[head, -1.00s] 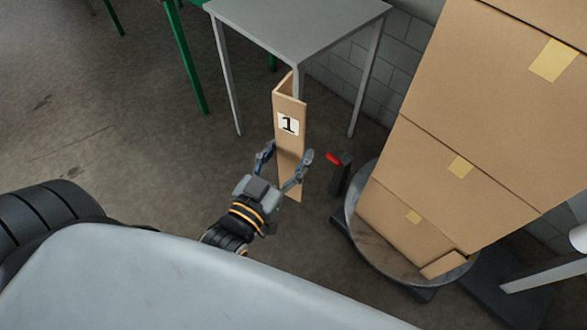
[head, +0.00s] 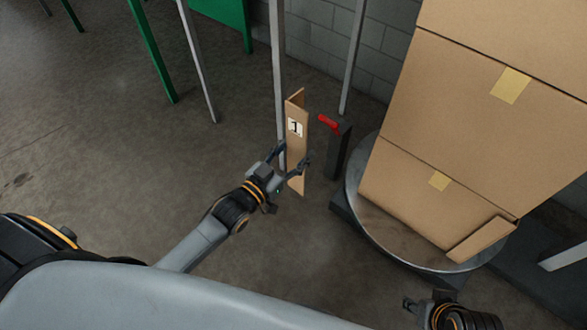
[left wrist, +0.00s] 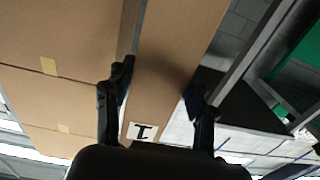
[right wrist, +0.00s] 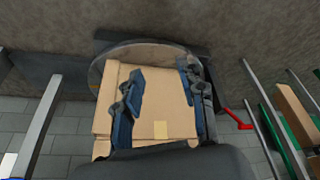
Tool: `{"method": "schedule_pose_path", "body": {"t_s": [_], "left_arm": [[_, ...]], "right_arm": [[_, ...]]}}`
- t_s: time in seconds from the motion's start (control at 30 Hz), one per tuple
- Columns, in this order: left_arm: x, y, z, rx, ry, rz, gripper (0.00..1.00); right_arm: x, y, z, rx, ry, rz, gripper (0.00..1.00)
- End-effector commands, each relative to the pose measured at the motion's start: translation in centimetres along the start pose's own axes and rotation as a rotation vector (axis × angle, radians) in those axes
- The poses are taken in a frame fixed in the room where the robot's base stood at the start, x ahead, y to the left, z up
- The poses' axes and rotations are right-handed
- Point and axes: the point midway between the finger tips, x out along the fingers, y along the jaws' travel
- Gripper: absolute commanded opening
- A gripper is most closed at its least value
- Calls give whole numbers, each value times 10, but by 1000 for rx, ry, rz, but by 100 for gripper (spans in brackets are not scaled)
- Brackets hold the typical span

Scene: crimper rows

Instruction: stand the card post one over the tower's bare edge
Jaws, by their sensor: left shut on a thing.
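The card post one (head: 297,125) is a tall, narrow, folded brown card with a white label reading 1. My left gripper (head: 290,163) is shut on its lower part and holds it nearly upright, left of the tower and apart from it. The post also fills the middle of the left wrist view (left wrist: 175,60), between the fingers (left wrist: 158,104). The tower (head: 450,130) is stacked brown cartons with yellow tape squares on a round turntable (head: 362,215). My right gripper (head: 425,306) shows at the lower right; in the right wrist view its fingers (right wrist: 160,95) are apart and empty, facing the tower.
A dark post with a red handle (head: 330,123) stands between the card post and the turntable. Grey table legs (head: 278,70) rise behind the card post. A low card piece (head: 482,240) juts at the tower's foot.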

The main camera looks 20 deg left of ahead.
Motion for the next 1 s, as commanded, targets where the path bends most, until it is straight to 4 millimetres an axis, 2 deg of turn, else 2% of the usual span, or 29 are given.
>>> {"method": "schedule_pose_path", "body": {"t_s": [0.03,0.13,0.3,0.67,1.0], "left_arm": [[3,-4,14,3,2,2,2],[6,-8,22,1,2,4,2],[7,-10,22,-1,2,5,2],[7,-10,22,-1,2,4,2],[6,-9,27,0,2,4,2]], "right_arm": [[1,0,3,0,9,1,40],[-8,0,3,1,13,2,40],[-14,0,3,1,16,2,40],[-13,0,0,1,29,1,40],[-10,-2,-22,-3,127,-3,40]]}}
